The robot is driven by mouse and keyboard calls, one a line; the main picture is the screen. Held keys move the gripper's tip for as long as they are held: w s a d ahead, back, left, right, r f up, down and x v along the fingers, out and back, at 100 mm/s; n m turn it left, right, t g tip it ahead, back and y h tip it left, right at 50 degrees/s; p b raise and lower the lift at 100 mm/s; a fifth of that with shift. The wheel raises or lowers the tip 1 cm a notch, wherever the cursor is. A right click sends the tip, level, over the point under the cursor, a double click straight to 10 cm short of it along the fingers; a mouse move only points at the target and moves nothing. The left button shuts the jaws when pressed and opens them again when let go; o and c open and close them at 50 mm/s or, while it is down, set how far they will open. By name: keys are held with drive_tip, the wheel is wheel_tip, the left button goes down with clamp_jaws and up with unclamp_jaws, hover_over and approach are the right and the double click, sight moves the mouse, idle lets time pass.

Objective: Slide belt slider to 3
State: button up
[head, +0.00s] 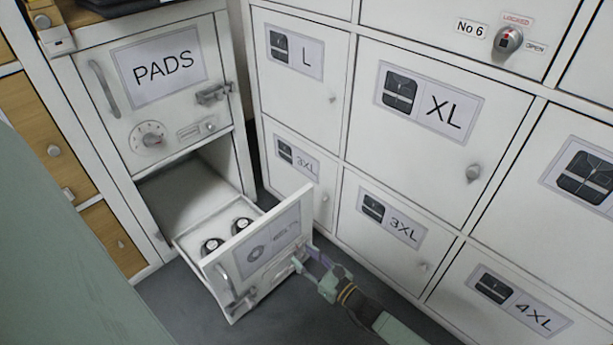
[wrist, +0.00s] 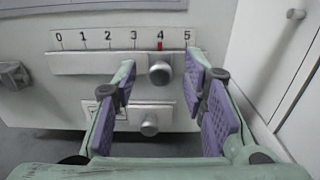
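The belt slider (wrist: 160,72) is a round grey knob on a pale horizontal rail, seen in the wrist view. Its red mark (wrist: 160,46) stands at 4 on a printed scale (wrist: 120,38) running from 0 to 5. My gripper (wrist: 161,88) is open, with one purple-padded finger left of the knob and the other right of it. Gaps show on both sides of the knob. In the head view my gripper (head: 311,263) is at the right side of the front of the pulled-out belts drawer (head: 271,236), where the slider is too small to make out clearly.
A second grey knob (wrist: 149,124) on a lower short rail sits just below the slider. A drawer latch (wrist: 13,75) is at the left. Inside the drawer are two dark round items (head: 212,245). The locker wall (head: 390,225) stands close on the right.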

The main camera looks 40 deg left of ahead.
clamp_jaws()
idle(0.5)
idle(0.3)
